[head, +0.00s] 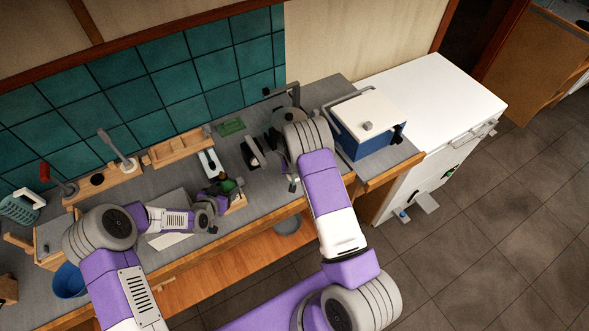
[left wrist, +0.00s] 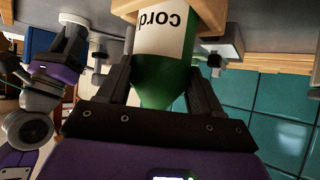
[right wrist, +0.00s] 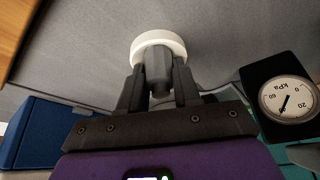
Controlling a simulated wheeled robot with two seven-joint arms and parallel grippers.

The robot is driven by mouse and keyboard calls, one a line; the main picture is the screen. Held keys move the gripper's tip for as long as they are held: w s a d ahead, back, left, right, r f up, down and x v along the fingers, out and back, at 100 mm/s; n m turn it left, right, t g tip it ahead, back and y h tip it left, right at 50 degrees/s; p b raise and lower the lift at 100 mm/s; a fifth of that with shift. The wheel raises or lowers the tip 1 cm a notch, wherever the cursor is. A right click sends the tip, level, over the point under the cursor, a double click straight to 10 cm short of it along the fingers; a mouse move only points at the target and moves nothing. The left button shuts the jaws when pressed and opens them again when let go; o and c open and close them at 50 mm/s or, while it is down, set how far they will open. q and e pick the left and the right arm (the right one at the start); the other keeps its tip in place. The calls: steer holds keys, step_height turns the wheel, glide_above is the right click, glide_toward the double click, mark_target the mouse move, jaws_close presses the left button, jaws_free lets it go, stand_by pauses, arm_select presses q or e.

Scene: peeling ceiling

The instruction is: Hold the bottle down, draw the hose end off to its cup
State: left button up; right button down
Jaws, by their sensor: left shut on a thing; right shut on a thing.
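The green bottle (left wrist: 165,75) with a white label sits in a wooden holder (left wrist: 212,18). My left gripper (left wrist: 160,68) is shut on it, one finger on each side. In the head view the bottle (head: 228,185) is partly hidden by my left gripper (head: 217,194). My right gripper (right wrist: 157,82) is shut on a grey cylindrical piece (right wrist: 156,62), which looks like the hose end. A white round cup or collar (right wrist: 142,45) shows around or just beyond its far end; I cannot tell whether it is seated inside. The right fingertips are mostly hidden in the head view.
A black pressure gauge (right wrist: 286,97) stands beside my right gripper. A blue box with a white lid (head: 368,115) is at the counter's right end. A wooden rack (head: 178,148) and a green pad (head: 230,126) lie along the tiled wall. A blue bucket (head: 69,281) is at left.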

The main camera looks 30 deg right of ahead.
arm_select(q)
steer(key=shift+s+a+f, duration=0.1)
steer(key=shift+s+f, duration=0.1)
steer(key=shift+f, duration=0.15)
arm_select(e)
steer(key=c, duration=0.7)
jaws_free()
steer(key=shift+f, duration=0.15)
steer(key=v, duration=0.5)
steer(key=w+v, duration=0.1)
steer(key=v, duration=0.9)
steer(key=shift+d+r, duration=0.25)
steer(key=shift+r, duration=0.4)
arm_select(q)
steer(key=shift+r, duration=0.1)
arm_select(e)
steer(key=shift+w+f, duration=0.1)
steer(key=shift+f, duration=0.1)
arm_select(q)
steer(key=o, duration=1.1)
steer(key=shift+c, duration=0.2)
steer(key=o, duration=0.6)
steer(key=shift+w+r, duration=0.1)
steer(key=shift+r, duration=0.15)
steer(key=shift+w, duration=0.1)
